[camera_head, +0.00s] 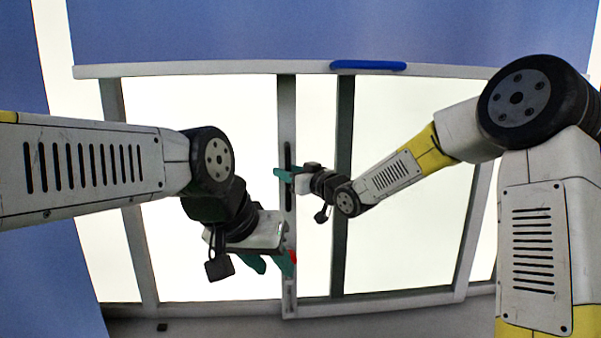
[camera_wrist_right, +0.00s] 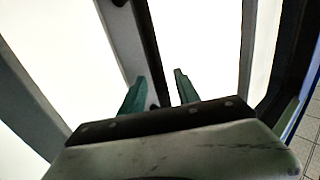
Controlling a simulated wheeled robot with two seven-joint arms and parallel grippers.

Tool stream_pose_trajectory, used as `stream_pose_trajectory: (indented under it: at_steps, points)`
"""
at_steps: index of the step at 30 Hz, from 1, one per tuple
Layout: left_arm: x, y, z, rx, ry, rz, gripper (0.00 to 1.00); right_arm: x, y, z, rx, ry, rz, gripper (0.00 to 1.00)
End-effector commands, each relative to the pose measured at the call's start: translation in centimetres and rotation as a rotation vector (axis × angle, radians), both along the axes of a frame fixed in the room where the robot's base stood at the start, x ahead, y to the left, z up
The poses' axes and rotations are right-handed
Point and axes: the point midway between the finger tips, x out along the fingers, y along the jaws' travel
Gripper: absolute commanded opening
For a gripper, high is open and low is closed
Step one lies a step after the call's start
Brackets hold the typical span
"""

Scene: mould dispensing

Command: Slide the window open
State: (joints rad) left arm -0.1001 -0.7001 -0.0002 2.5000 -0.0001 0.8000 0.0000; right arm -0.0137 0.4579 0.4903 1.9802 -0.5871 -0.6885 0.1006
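The window has a pale grey frame (camera_head: 200,69) with bright panes. A light upright stile (camera_head: 287,95) near its middle carries a long dark handle (camera_head: 288,158). A darker upright (camera_head: 343,110) stands to its right, with a bright gap between.
A blue bar (camera_head: 368,66) lies along the top rail. Blue wall (camera_head: 300,30) is above and at the left. A sill (camera_head: 220,325) runs below the window. A tiled surface (camera_wrist_right: 308,140) shows at the right of the wrist view.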

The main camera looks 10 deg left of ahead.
Motion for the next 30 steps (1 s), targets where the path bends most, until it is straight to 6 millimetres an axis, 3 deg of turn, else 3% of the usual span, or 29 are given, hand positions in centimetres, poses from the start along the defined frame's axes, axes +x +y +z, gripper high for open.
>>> stream_pose_trajectory:
  at_steps: [9, 21, 30]
  points:
    - [0.0, 0.0, 0.0, 0.0, 0.0, 0.0, 0.36, -0.3, -0.2, 0.2, 0.002, -0.004, 0.001, 0.38]
    - [0.0, 0.0, 0.0, 0.0, 0.0, 0.0, 0.36, -4.1, -5.0, 0.1, 0.0, -0.004, -0.001, 0.38]
    - [0.0, 0.0, 0.0, 0.0, 0.0, 0.0, 0.36, -5.1, -6.0, 0.1, 0.001, -0.002, 0.001, 0.38]
